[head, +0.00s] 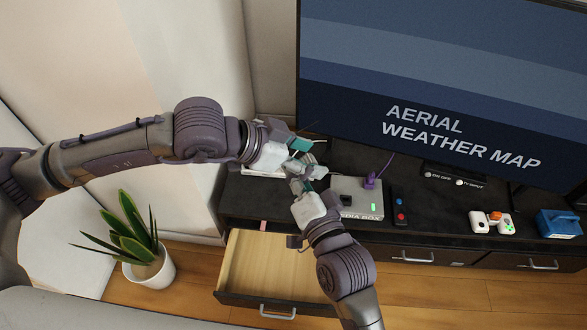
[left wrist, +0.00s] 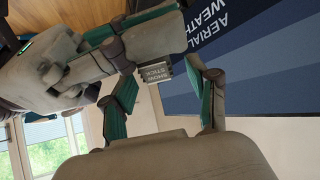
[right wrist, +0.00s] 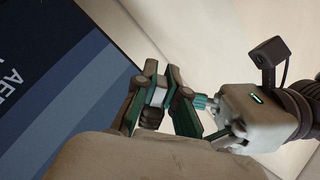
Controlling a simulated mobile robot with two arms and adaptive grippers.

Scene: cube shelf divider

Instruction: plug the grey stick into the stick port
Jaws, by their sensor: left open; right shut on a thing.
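The grey stick (left wrist: 157,75), labelled "SHOW STICK", is held in my right gripper (head: 306,184); it shows best in the left wrist view. In the right wrist view my right gripper (right wrist: 158,90) is shut around it. My left gripper (head: 301,158) is open, its fingers on both sides of the stick in the left wrist view (left wrist: 166,88); I cannot tell whether they touch it. Both grippers meet above the console, left of the media box (head: 350,185). The box has a dark opening in its front and a green light; I cannot tell whether the opening is the stick port.
A purple plug (head: 370,183) with a cable stands on the box. A remote (head: 400,210) lies right of it. A white device (head: 492,222) and a blue box (head: 560,224) are farther right. A drawer (head: 270,268) is open below. The television (head: 450,90) stands behind.

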